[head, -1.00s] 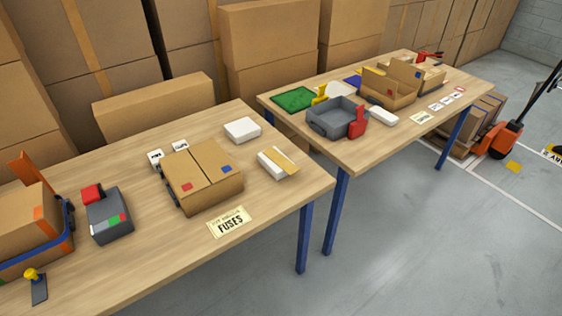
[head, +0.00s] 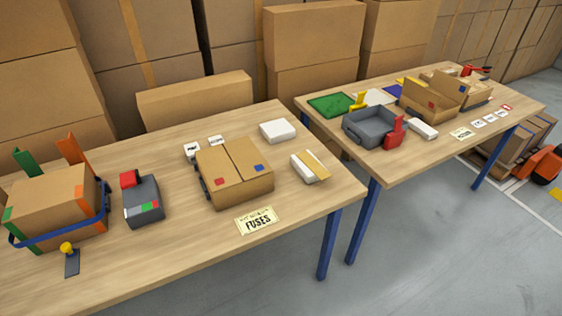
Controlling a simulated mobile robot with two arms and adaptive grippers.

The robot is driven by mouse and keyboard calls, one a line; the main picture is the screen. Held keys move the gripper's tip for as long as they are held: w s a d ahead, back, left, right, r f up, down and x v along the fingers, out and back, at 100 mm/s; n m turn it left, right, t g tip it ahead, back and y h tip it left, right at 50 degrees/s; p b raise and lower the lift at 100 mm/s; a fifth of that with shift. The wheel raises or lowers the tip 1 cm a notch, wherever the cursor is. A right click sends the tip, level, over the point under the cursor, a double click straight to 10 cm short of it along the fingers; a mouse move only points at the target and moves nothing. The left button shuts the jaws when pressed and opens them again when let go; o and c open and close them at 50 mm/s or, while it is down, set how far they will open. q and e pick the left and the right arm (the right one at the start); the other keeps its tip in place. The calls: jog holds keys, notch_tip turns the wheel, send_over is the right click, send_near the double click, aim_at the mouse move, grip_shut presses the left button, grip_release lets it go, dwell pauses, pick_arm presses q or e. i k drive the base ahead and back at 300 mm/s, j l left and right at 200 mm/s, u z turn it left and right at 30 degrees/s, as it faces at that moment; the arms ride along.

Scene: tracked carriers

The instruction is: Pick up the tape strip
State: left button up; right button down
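A tan strip (head: 317,165), which looks like the tape strip, lies across a white block (head: 303,169) near the right end of the near table. Its near end reaches past the block's edge. To its left is a closed cardboard box (head: 232,188) with a red and a blue mark on it. Neither of my grippers is in view.
The near table (head: 180,243) also holds a FUSES card (head: 257,220), a white block (head: 278,131), a grey device (head: 143,203) and a strapped box (head: 50,205). The far table has a grey tray (head: 370,131) and an open box (head: 432,97). A gap separates the tables.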

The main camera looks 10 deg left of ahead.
aim_at(311, 163)
jog(key=i+l+u, duration=0.1)
jog(key=l, duration=0.25)
jog(key=i+l, duration=0.15)
jog(key=l, duration=0.25)
jog(key=i+l+u, duration=0.15)
jog(key=l, duration=0.2)
jog(key=i+l+u, duration=0.1)
jog(key=l, duration=0.3)
